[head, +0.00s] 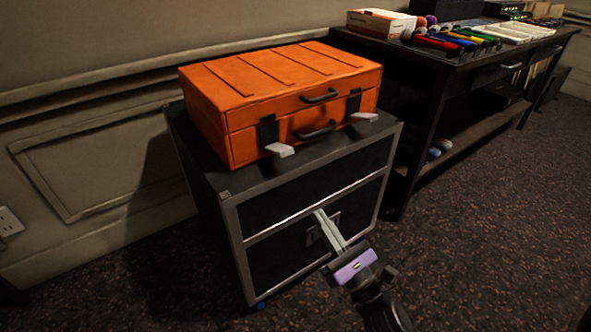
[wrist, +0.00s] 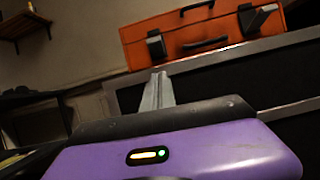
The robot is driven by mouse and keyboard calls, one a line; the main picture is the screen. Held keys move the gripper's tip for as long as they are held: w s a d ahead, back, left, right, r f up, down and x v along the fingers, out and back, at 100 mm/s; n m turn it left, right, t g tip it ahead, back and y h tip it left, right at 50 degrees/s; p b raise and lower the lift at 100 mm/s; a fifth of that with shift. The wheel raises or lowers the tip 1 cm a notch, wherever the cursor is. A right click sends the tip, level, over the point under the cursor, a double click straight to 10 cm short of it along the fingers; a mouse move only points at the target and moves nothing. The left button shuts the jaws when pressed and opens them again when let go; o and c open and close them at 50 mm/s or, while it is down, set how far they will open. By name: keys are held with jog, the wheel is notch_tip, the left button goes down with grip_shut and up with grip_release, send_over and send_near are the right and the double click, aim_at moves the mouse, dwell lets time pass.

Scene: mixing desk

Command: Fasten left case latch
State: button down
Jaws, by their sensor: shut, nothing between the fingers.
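The orange case (head: 278,97) lies closed on top of a black and silver rolling cabinet. Its left latch (head: 277,147) has a black plate on the case front and a pale tab sticking outward from its lower end. The right latch (head: 358,112) looks the same, with its tab also sticking out. In the wrist view the case (wrist: 210,33) is at the top, with the left latch (wrist: 156,47) just above and left of centre. My gripper (head: 318,213) is shut and empty, in front of the cabinet's lower front and below the case. Its fingers show in the wrist view (wrist: 157,76).
The cabinet (head: 225,205) has a metal-edged front with a recessed handle. A dark desk (head: 420,60) with microphones and a white box (head: 381,22) stands to the right. A panelled wall is behind and left. The carpet in front is clear.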

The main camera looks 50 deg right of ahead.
jog(key=shift+n, duration=0.3)
jog(key=shift+r, duration=0.1)
send_near(279, 150)
notch_tip(279, 150, down, 3)
jog(key=w+d, duration=0.2)
jog(key=shift+w+d+r, duration=0.1)
jog(key=shift+w+r, duration=0.25)
jog(key=shift+r, duration=0.3)
jog(key=shift+w+d+r, duration=0.1)
jog(key=shift+w+r, duration=0.2)
jog(key=shift+r, duration=0.4)
jog(key=shift+w+d+r, duration=0.1)
jog(key=shift+w+r, duration=0.25)
jog(key=shift+r, duration=0.3)
jog(key=shift+r+p, duration=0.25)
jog(key=shift+p, duration=0.45)
